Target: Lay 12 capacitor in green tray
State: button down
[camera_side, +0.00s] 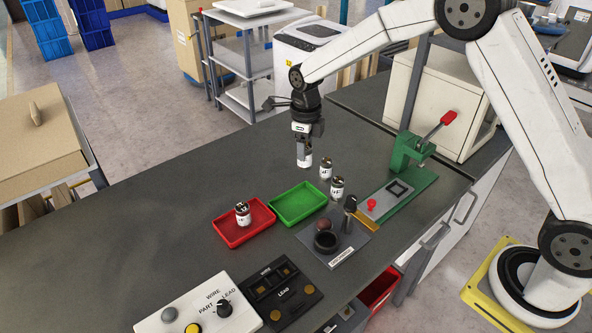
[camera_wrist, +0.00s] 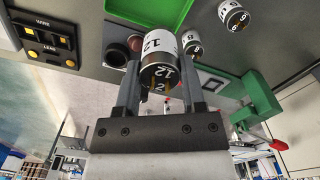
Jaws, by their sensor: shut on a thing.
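My gripper (camera_side: 304,148) is shut on a white and dark capacitor (camera_side: 304,161) and holds it above the bench, beyond the green tray. Two more capacitors stand upright on the bench, one farther (camera_side: 326,170) and one nearer (camera_side: 337,188). Another capacitor (camera_side: 243,214) stands in the red tray.
The red tray (camera_side: 233,235) lies left of the green one. A black fixture with a round socket (camera_side: 326,240) and a green lever press (camera_side: 410,160) stand to the right. Control boxes (camera_side: 205,305) sit at the front. The bench's left part is clear.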

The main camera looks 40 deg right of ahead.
jog(key=shift+a+f, duration=0.35)
jog(key=shift+f, duration=0.5)
jog(key=shift+a+f, duration=0.3)
jog(key=shift+f, duration=0.5)
jog(key=shift+a+f, duration=0.35)
jog(key=shift+f, duration=0.5)
jog(key=shift+f, duration=0.15)
jog(key=shift+f, duration=2.55)
jog(key=shift+f, duration=0.95)
jog(key=shift+c, duration=0.5)
grip_release()
jog(key=shift+r, duration=0.15)
